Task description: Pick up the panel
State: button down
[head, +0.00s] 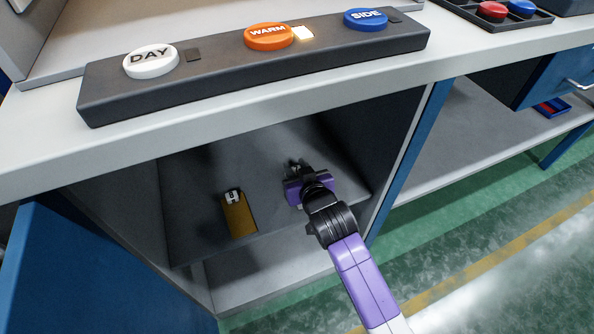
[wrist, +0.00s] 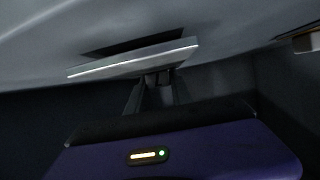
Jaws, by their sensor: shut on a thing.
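A thin flat grey panel (wrist: 135,60) with a bright front edge shows in the wrist view, between the tips of my gripper (wrist: 158,77). The gripper is shut on it. A dark shadow lies along the panel, close to a pale grey surface; I cannot tell whether the panel touches that surface. In the head view my gripper (head: 293,165) reaches into the open cabinet under the worktop, and the panel is too small or hidden to make out there.
A mustard-yellow block (head: 240,215) with a white tag lies on the cabinet shelf (head: 190,220), left of my gripper. The worktop edge (head: 230,131) hangs above the arm. A blue door (head: 80,270) stands open at left, and a blue-edged wall (head: 410,155) closes the right.

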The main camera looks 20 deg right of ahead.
notch_tip(320, 180, up, 20)
jog(key=p, duration=0.7)
jog(key=s+f+y, duration=0.1)
jog(key=s+f, duration=1)
jog(key=s, duration=0.4)
notch_tip(320, 180, up, 12)
jog(key=s+p, duration=0.2)
jog(key=p, duration=2)
jog(key=shift+s+f+n, duration=0.2)
jog(key=shift+s+n, duration=0.05)
jog(key=shift+n, duration=0.15)
jog(key=shift+a+f, duration=0.1)
